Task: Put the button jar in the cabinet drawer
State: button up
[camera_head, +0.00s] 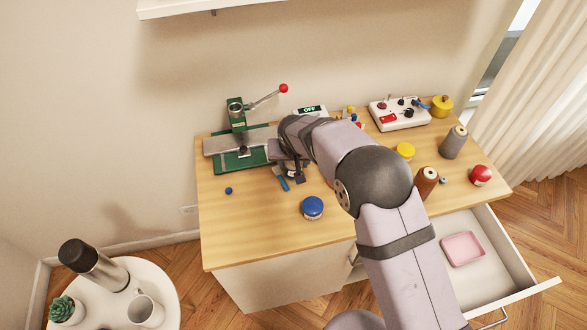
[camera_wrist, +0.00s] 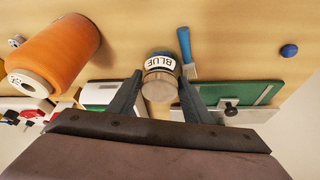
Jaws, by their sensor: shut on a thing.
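My gripper (camera_head: 291,170) is over the tabletop, near the green press. The jar looks clear with blue contents and a pale brown end facing the camera. In the head view, my gripper largely hides it. The cabinet drawer (camera_head: 500,277) is pulled open at the lower right. A pink tray (camera_head: 462,248) lies inside it, with bare drawer floor around it.
A blue-topped container (camera_head: 312,207) stands near the table's front edge. A blue brush (camera_wrist: 187,55) lies beside the held jar. The green press (camera_head: 240,150) is at the back left. An orange spool (camera_wrist: 55,55), a brown spool (camera_head: 426,182) and a red-topped container (camera_head: 481,175) are also there.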

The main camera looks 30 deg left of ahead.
notch_tip(320, 180, up, 10)
jog(key=b, duration=0.2)
jog(key=shift+b, duration=0.3)
jog(key=shift+r, duration=0.1)
